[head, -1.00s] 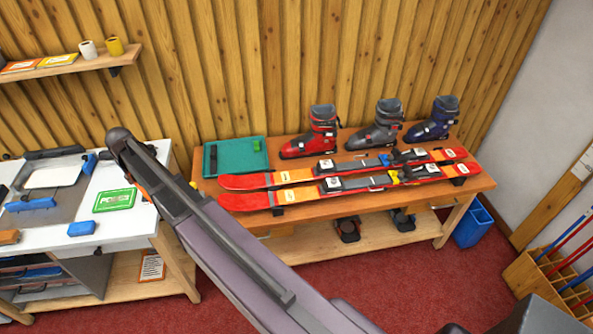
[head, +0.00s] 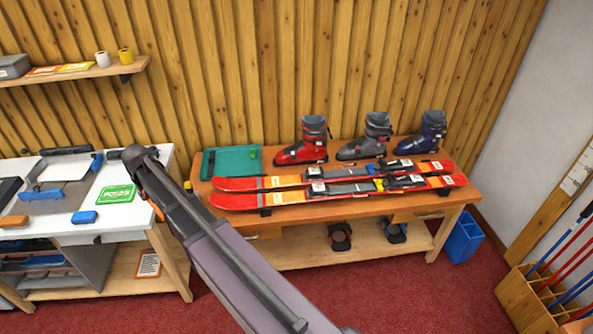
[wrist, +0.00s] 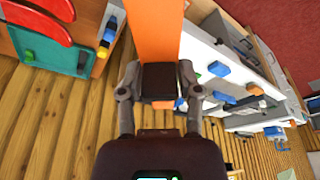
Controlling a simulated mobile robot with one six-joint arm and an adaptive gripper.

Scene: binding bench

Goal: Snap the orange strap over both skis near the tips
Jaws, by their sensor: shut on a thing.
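My gripper (wrist: 159,84) is shut on the orange strap (wrist: 158,30). The strap runs away from the fingers as a wide flat band past the top edge of the wrist view. The two red and orange skis lie side by side on the wooden bench in the head view, the rear ski (head: 262,183) and the front ski (head: 285,199). Their rounded red tips point left and also show at the upper left of the wrist view (wrist: 40,28). The gripper is held left of the tips, apart from them. In the head view my arm mostly hides the gripper and strap.
A green tray (head: 208,168) sits behind the tips. Red (head: 302,150), grey (head: 366,146) and blue (head: 425,136) boots stand behind the skis. A white workbench (head: 60,228) with tools is at left. A blue bin (head: 464,238) stands at right.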

